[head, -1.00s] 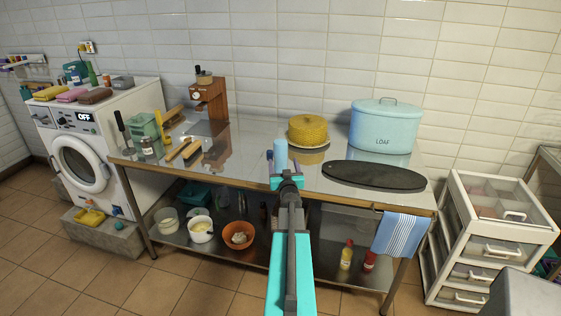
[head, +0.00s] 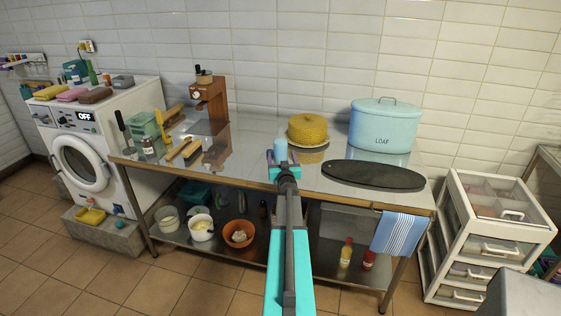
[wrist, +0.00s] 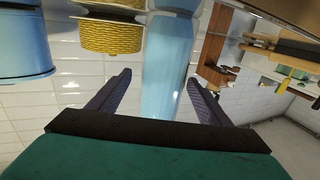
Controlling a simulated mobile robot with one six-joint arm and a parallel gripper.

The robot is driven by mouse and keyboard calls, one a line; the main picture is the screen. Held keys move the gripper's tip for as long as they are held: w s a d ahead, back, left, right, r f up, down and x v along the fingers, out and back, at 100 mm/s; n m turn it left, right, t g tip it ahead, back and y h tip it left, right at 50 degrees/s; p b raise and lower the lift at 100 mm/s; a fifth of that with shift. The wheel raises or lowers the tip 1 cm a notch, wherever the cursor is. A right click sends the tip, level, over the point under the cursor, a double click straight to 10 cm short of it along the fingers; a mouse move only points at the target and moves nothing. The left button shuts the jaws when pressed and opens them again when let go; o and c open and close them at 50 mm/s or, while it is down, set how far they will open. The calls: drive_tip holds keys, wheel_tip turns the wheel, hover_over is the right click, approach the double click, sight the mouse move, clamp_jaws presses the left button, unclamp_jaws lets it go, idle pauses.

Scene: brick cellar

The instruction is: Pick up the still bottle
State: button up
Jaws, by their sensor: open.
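A light blue bottle (head: 281,149), the likely still bottle, stands upright on the steel table near its front middle. My gripper (head: 283,164) is right in front of it and hides its lower part in the head view. In the wrist view the pale blue bottle (wrist: 168,70) fills the space between the two dark fingers of my open gripper (wrist: 160,82). The fingers are apart, one on each side of it in the picture. I cannot tell whether either finger touches it or how deep it sits between them.
The steel table (head: 255,140) also holds a yellow woven cake cover (head: 307,129), a blue loaf bin (head: 385,124), a dark oval board (head: 372,175) and a brown coffee machine (head: 209,100). A striped towel (head: 399,234) hangs at the front right. Bowls and bottles stand on the lower shelf.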

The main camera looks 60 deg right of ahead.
drive_tip(key=shift+p+x, duration=0.8)
drive_tip(key=shift+x, duration=0.65)
drive_tip(key=shift+p+x, duration=0.45)
drive_tip(key=shift+x, duration=0.65)
drive_tip(key=shift+w+a, duration=0.1)
drive_tip(key=shift+w, duration=0.05)
drive_tip(key=shift+c, duration=0.2)
drive_tip(key=c, duration=1.5)
drive_tip(key=shift+c, duration=0.3)
drive_tip(key=shift+r, duration=0.15)
